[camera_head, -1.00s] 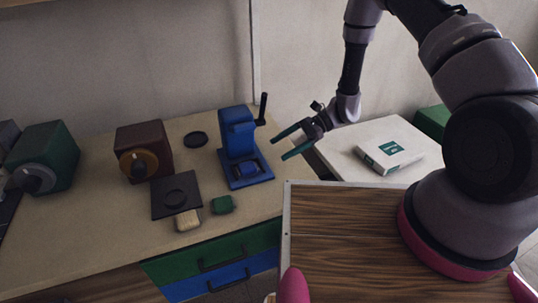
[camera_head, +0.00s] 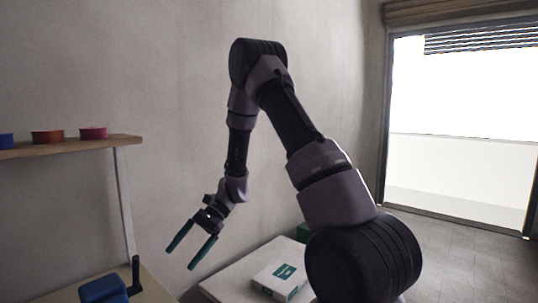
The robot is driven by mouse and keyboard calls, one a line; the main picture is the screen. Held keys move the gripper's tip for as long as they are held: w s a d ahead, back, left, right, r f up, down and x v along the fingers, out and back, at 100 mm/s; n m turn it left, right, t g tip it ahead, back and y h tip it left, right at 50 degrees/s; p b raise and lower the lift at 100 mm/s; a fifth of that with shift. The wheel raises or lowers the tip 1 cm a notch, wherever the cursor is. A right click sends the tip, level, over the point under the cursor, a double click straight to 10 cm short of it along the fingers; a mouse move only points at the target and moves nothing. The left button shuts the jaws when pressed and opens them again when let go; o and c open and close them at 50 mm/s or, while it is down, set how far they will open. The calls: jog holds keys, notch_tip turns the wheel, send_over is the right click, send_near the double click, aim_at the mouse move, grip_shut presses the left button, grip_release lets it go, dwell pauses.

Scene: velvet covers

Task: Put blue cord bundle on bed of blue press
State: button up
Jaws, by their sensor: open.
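Only the top of the blue press (camera_head: 104,289) shows, cut off at the bottom left corner, with its dark upright handle (camera_head: 135,274) beside it. The bed of the press is below the frame. The blue cord bundle is not in view now. My gripper (camera_head: 183,259) is open with nothing between its green-tipped fingers. It hangs in the air to the right of the press, pointing down and left.
A wall shelf (camera_head: 70,147) at left holds a blue, an orange-red and a pink round item. A white table (camera_head: 236,281) with a white-and-green box (camera_head: 279,281) stands right of my gripper. A bright window or doorway (camera_head: 460,130) is at far right.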

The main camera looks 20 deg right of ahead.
jog(key=s+d+r+n+t+h, duration=0.2)
jog(key=d+r, duration=0.2)
jog(key=r, duration=0.4)
jog(key=s+d+r+n+t+h, duration=0.15)
jog(key=d+r, duration=0.25)
jog(key=r, duration=0.5)
jog(key=s+d+r+n+t+h, duration=0.1)
jog(key=s+d+r+t+h, duration=0.3)
jog(key=s+d+r+t, duration=0.4)
jog(key=s+d+r, duration=0.2)
jog(key=s+r, duration=0.1)
jog(key=r, duration=0.1)
jog(key=shift+d+r+n+t, duration=0.3)
jog(key=shift+d+n+t, duration=0.05)
jog(key=shift+s, duration=0.15)
